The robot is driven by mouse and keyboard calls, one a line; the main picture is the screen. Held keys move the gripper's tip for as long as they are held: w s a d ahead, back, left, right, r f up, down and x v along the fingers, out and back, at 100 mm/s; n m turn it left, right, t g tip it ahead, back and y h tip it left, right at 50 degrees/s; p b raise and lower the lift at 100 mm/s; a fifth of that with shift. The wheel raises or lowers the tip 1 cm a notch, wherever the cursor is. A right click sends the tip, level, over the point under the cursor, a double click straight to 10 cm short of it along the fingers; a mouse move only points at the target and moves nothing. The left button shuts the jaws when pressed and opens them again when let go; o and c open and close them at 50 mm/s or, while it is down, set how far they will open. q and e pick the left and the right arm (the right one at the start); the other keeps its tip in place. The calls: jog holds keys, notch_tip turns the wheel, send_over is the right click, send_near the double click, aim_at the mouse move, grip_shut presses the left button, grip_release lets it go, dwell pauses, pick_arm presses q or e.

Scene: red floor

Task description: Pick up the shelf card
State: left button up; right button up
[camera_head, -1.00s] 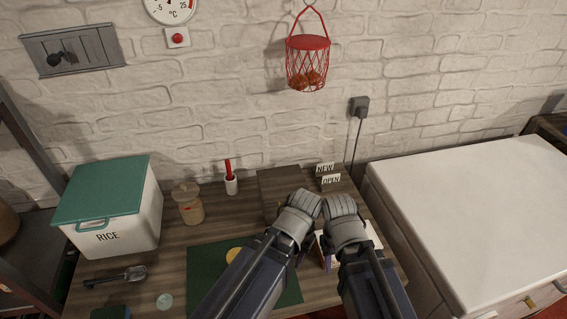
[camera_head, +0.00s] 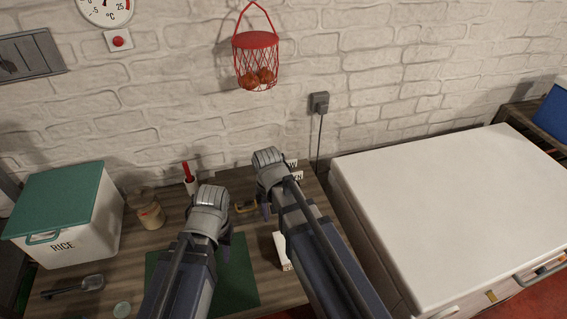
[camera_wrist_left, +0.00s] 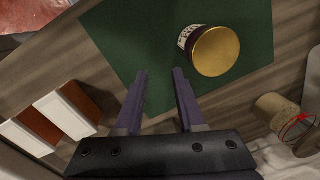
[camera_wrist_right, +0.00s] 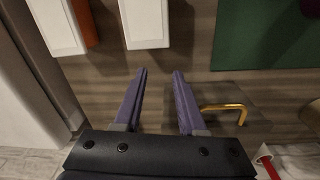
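Two small white cards stand at the back right of the table; the front one (camera_head: 297,175) is partly hidden behind my right arm, as is the rear one (camera_head: 291,163). Their lettering is mostly covered. My right gripper (camera_head: 265,210) is just left of the cards. In the right wrist view its fingers (camera_wrist_right: 160,72) are apart and empty, above bare wood. My left gripper (camera_head: 226,243) is further left, over the green mat (camera_head: 240,285). In the left wrist view its fingers (camera_wrist_left: 160,72) are apart and empty. Neither wrist view clearly shows a card.
A gold-lidded jar (camera_wrist_left: 215,52) is on the mat. White-and-brown boxes (camera_wrist_left: 62,115) lie near the table's right side. A dark slab has a brass handle (camera_wrist_right: 222,107).

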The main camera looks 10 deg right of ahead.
jog(key=w+d+r+m, duration=0.1)
jog(key=w+d+m, duration=0.25)
jog(key=w, duration=0.25)
pick_arm(q)
jog(key=shift+f+b, duration=0.55)
jog(key=shift+b, duration=0.35)
pick_arm(e)
jog(key=m, duration=1.3)
send_over(288, 162)
jog(key=shift+w+f+n, duration=0.15)
jog(key=shift+w+f, duration=0.05)
jog(key=shift+f, duration=0.35)
jog(key=shift+w+f+n, duration=0.1)
jog(key=shift+w+f, duration=0.05)
jog(key=shift+f, duration=0.35)
pick_arm(q)
jog(key=shift+f, duration=0.1)
notch_tip(288, 162, down, 5)
jog(key=b, duration=0.5)
jog(key=shift+f, duration=0.1)
pick_arm(e)
jog(key=f, duration=0.5)
jog(key=shift+s+d+f, duration=0.1)
jog(key=shift+s+f, duration=0.05)
jog(key=shift+s, duration=0.1)
jog(key=shift+c, duration=0.3)
grip_shut()
